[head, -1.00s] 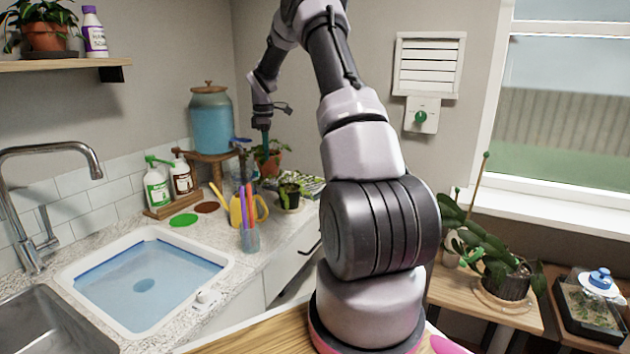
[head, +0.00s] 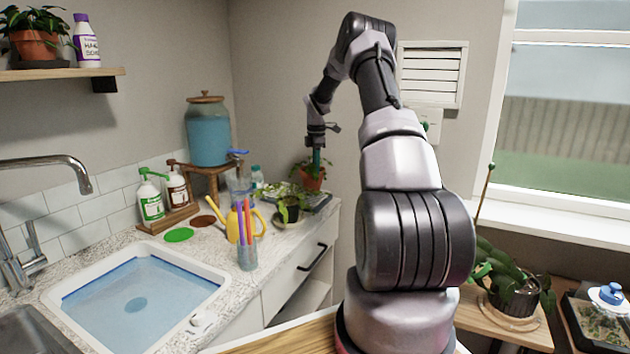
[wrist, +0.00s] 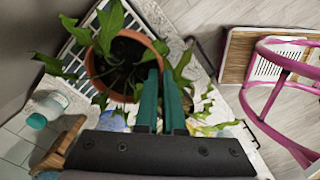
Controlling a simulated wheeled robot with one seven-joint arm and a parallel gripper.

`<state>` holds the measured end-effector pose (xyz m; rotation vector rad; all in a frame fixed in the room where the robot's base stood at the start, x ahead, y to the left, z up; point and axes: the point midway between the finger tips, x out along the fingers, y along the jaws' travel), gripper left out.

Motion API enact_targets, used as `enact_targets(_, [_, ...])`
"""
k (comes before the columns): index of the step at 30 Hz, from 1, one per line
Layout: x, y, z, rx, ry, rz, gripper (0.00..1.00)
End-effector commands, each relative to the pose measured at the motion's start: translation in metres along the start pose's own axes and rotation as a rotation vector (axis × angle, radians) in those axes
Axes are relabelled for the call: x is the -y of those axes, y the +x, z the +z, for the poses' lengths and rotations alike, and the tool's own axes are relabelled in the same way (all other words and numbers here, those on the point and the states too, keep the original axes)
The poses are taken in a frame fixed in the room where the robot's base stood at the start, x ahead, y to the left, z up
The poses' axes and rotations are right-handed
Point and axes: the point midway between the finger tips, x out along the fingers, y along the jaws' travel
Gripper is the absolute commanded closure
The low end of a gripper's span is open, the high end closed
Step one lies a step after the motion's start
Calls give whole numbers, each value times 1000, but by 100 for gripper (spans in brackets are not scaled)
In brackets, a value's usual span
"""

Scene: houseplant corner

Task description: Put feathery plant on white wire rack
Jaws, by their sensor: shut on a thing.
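The feathery plant, with green lobed leaves in a terracotta pot (head: 311,181), is over the far right end of the counter in the head view. The wrist view shows its pot (wrist: 128,88) from above, with dark soil. My gripper (head: 316,163) is shut on the pot's near rim, its green fingers also filling the lower middle of the wrist view (wrist: 161,85). The white wire rack (wrist: 78,58) shows beside and below the pot in the wrist view, partly hidden by leaves. I cannot tell whether the pot touches it.
A small dark-potted plant (head: 290,211) stands close in front on the counter. A yellow watering can (head: 250,219), a cup of colored sticks (head: 246,256) and a blue dispenser (head: 207,135) are to the left. A capped bottle (wrist: 46,108) shows near the pot.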

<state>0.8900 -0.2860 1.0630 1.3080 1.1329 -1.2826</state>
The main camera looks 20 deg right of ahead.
Motion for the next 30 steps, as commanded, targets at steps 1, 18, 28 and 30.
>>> enact_targets(1, [0, 2, 0, 0, 0, 2, 100])
enact_targets(18, [0, 39, 0, 1, 0, 3, 100])
enact_targets(28, [1, 42, 0, 1, 1, 1, 64])
enact_targets(30, [1, 42, 0, 1, 1, 1, 64])
